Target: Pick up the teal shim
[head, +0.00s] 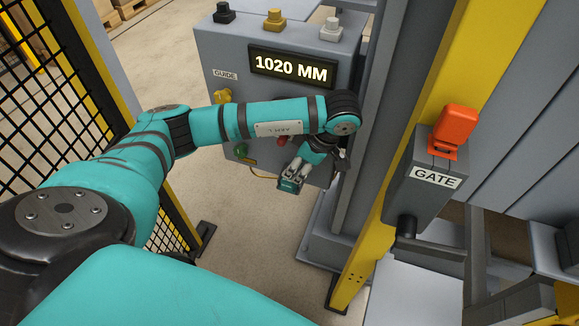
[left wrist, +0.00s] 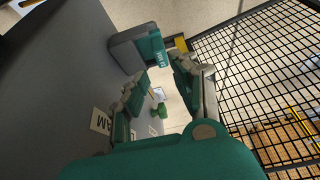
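The teal shim (left wrist: 152,46) has small white lettering and sits at a grey block just beyond my left fingertips in the left wrist view. In the head view it is a small teal patch (head: 289,186) at the lower edge of the grey control box. My left gripper (left wrist: 158,68) has its two fingers spread, with nothing held between them. In the head view the left gripper (head: 297,170) points down at the shim and partly hides it. Whether a fingertip touches the shim I cannot tell. My right gripper is not in view.
The grey control box (head: 225,115) carries a 1020 MM display (head: 291,67), knobs on top and a green button (head: 240,150). A black mesh fence (head: 45,90) stands at left. The GATE post (head: 425,165) with an orange switch (head: 456,130) and a yellow column stand at right.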

